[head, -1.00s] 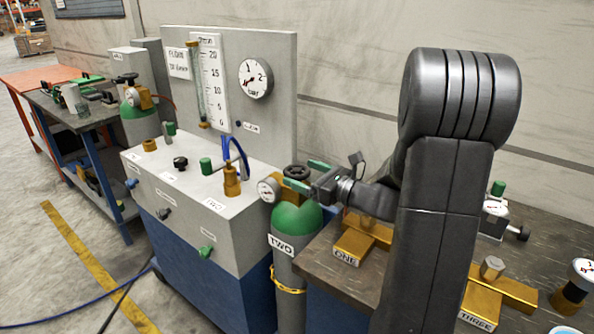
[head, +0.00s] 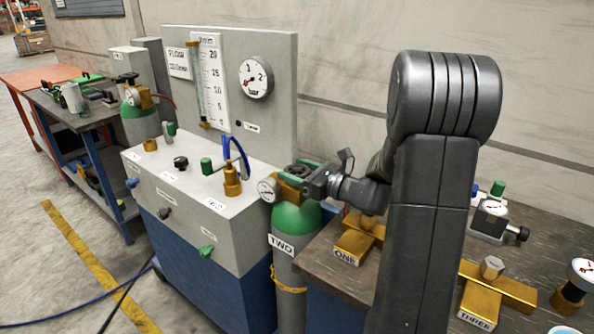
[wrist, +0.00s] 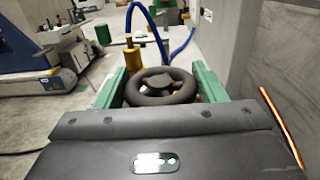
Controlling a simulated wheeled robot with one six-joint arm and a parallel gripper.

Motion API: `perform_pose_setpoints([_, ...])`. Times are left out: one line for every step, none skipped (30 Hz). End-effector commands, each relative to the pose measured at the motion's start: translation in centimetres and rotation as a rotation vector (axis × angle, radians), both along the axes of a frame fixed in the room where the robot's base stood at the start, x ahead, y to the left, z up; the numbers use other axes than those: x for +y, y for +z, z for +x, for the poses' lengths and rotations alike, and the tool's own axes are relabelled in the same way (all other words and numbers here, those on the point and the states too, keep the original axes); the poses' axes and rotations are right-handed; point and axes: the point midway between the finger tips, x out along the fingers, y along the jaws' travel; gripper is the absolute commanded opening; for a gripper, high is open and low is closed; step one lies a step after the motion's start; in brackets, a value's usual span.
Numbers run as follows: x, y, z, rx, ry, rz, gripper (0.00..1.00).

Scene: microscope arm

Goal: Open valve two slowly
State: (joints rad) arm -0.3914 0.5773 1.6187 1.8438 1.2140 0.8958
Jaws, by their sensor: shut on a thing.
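The green-shouldered gas cylinder labelled TWO (head: 300,218) stands upright between the grey bench and the dark table. A brass valve body and a round gauge (head: 268,191) sit on its top. Its black round handwheel (wrist: 162,87) shows in the wrist view between the two green fingers. My gripper (head: 300,170) is at the cylinder's top, its fingers closed on the handwheel from either side. In the head view the fingers and gripper partly hide the wheel.
The grey bench (head: 190,208) with a flow panel and pressure dial (head: 256,78) stands left of the cylinder. A blue hose (head: 238,152) loops from a brass fitting close by. The dark table (head: 345,285) on the right holds brass blocks labelled ONE (head: 350,247) and THREE (head: 478,305).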

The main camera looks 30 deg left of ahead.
Motion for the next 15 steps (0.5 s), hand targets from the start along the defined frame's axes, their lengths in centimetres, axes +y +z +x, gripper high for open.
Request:
perform_pose_setpoints([0.04,0.25,0.12,-0.002,0.031,0.001,0.41])
perform_pose_setpoints([0.05,0.25,0.14,-0.001,0.055,0.0,0.41])
perform_pose_setpoints([0.05,0.34,0.16,-0.002,0.094,0.0,0.41])
perform_pose_setpoints([0.05,0.35,0.16,-0.001,0.125,0.0,0.41])
perform_pose_setpoints([0.06,0.4,0.18,-0.002,0.156,0.001,0.41])
perform_pose_setpoints([0.05,0.38,0.17,0.0,0.198,0.0,0.41])
perform_pose_setpoints([0.05,0.4,0.17,-0.001,0.228,0.0,0.41])
perform_pose_setpoints([0.06,0.4,0.18,-0.001,0.256,0.0,0.41])
perform_pose_setpoints([0.06,0.39,0.15,-0.001,0.294,0.0,0.41])
perform_pose_setpoints([0.06,0.4,0.15,-0.001,0.321,0.0,0.41])
perform_pose_setpoints([0.05,0.35,0.12,0.0,0.345,0.0,0.41])
perform_pose_setpoints([0.06,0.37,0.12,-0.001,0.374,0.0,0.41])
perform_pose_setpoints([0.05,0.3,0.09,0.0,0.393,0.0,0.41])
perform_pose_setpoints([0.06,0.3,0.1,-0.001,0.409,0.0,0.41])
perform_pose_setpoints([0.05,0.28,0.07,-0.001,0.427,0.001,0.41])
